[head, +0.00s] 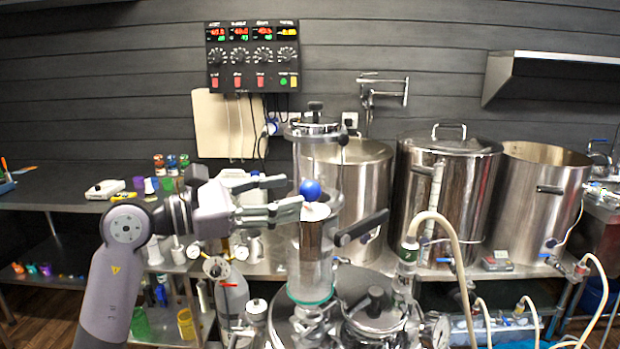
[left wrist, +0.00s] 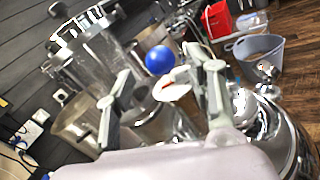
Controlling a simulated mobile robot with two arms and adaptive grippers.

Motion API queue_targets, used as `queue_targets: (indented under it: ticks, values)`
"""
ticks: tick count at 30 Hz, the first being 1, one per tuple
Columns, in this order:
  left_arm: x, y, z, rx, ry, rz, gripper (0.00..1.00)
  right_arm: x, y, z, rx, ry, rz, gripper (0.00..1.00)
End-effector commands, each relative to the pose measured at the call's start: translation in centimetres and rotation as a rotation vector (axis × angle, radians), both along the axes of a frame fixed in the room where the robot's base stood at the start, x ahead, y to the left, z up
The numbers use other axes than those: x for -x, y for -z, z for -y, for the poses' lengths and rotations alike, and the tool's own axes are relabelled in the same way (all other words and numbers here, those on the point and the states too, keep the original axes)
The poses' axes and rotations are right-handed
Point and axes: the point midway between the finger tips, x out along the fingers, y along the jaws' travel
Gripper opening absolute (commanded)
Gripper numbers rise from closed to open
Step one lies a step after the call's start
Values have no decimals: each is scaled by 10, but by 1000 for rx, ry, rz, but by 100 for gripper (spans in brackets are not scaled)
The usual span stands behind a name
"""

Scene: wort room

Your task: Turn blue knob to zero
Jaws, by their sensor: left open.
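In the left wrist view the knob appears between the open fingertips (left wrist: 167,72); contact cannot be made out. My right gripper is not in view.
The clear glass column (head: 308,262) stands under the knob, with a dark lever handle (head: 361,228) to its right. Steel kettles (head: 447,195) line the bench behind. A control panel (head: 252,57) hangs on the wall. A bench with small jars extends left.

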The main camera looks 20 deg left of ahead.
Motion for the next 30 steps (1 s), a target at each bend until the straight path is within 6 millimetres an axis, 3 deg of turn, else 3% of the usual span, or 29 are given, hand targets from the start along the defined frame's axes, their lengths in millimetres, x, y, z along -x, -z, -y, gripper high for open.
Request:
queue_targets:
  ticks: [3,9,21,30]
  values:
    - [-16,-3,18,4,3,-1,49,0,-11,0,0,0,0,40]
    - [-34,-2,36,3,1,0,49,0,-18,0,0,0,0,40]
    - [-40,0,42,1,0,-1,49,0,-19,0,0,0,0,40]
    - [-39,0,42,1,0,-1,30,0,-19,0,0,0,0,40]
